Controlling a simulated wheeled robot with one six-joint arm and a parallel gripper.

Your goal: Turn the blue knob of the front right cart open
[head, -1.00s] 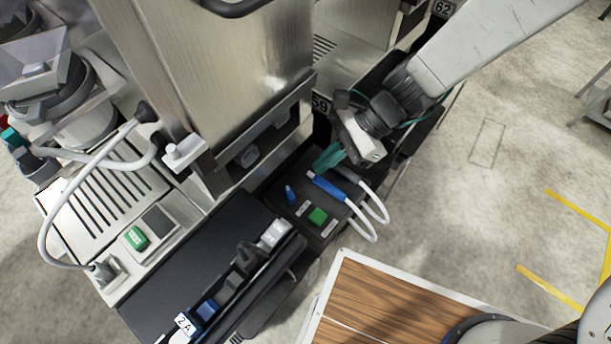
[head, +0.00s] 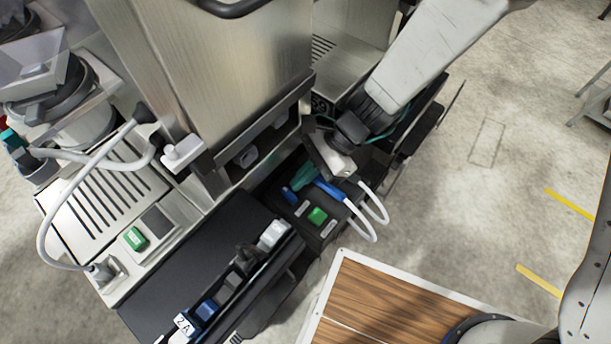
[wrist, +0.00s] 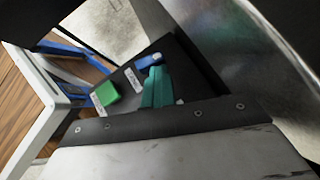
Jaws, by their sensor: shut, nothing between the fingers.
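The blue knob (head: 287,194) is a small lever-like piece on top of a dark control box (head: 312,232). It also shows in the wrist view (wrist: 149,61), just past my fingertips. My gripper (head: 297,183) has teal fingers that are shut and empty. In the head view the fingertips are right beside the knob, on its upper right. In the wrist view my fingers (wrist: 156,86) end close to the knob's near side. I cannot tell whether they touch it. A green button (head: 317,215) sits on the same box; it also shows in the wrist view (wrist: 106,93).
A tall steel cabinet (head: 215,80) stands behind the box. A black panel (head: 190,270) is at its left. A wooden-topped table (head: 385,305) is in front. Open floor lies right.

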